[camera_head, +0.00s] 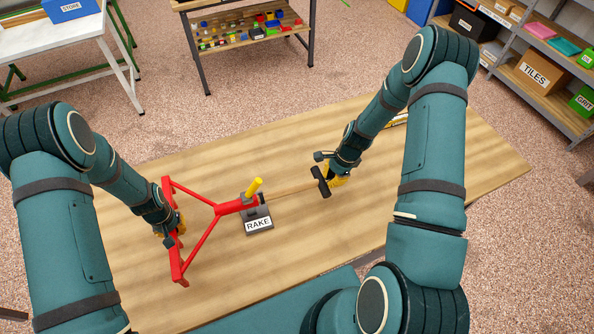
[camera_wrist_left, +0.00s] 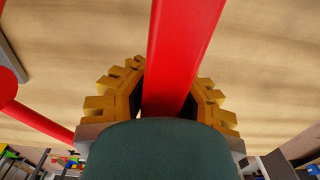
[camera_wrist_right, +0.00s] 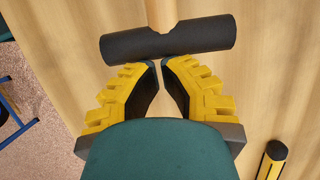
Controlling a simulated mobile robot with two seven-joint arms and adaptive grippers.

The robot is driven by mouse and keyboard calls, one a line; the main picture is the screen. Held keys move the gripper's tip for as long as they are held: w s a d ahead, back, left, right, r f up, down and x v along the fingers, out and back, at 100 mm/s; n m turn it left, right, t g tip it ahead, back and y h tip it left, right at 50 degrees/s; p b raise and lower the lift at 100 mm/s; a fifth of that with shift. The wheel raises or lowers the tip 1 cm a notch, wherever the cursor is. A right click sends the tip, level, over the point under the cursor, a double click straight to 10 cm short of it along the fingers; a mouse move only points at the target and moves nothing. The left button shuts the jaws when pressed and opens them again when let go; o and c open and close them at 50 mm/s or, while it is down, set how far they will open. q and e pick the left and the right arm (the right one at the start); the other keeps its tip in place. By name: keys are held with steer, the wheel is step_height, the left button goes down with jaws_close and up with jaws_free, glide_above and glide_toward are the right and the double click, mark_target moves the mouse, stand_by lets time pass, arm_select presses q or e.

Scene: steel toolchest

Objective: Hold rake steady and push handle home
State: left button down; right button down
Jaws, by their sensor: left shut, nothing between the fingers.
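The red rake frame (camera_head: 231,208) lies on the table, its socket pointing right over a dark stand labelled RAKE (camera_head: 258,225). A yellow peg (camera_head: 254,188) stands up at the socket. The wooden handle (camera_head: 288,190) lines up with the socket; whether its end is inside cannot be told. Its black crossbar (camera_head: 320,182) also shows in the right wrist view (camera_wrist_right: 170,41). My left gripper (camera_head: 171,230) is shut at the rake's left bar (camera_wrist_left: 178,60), which crosses in front of its fingers. My right gripper (camera_wrist_right: 160,63) is shut and empty, fingertips close against or just behind the crossbar.
A yellow and black object (camera_wrist_right: 271,161) lies on the table near my right gripper.

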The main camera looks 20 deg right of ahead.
arm_select(q)
steer(key=shift+d, duration=0.15)
arm_select(e)
steer(key=shift+a, duration=0.6)
arm_select(q)
steer(key=shift+d, duration=0.1)
arm_select(e)
steer(key=shift+r, duration=0.1)
steer(key=d+r, duration=0.7)
steer(key=r, duration=0.3)
steer(key=shift+s+d, duration=0.25)
arm_select(q)
steer(key=c, duration=1.1)
jaws_free()
steer(key=shift+o, duration=0.4)
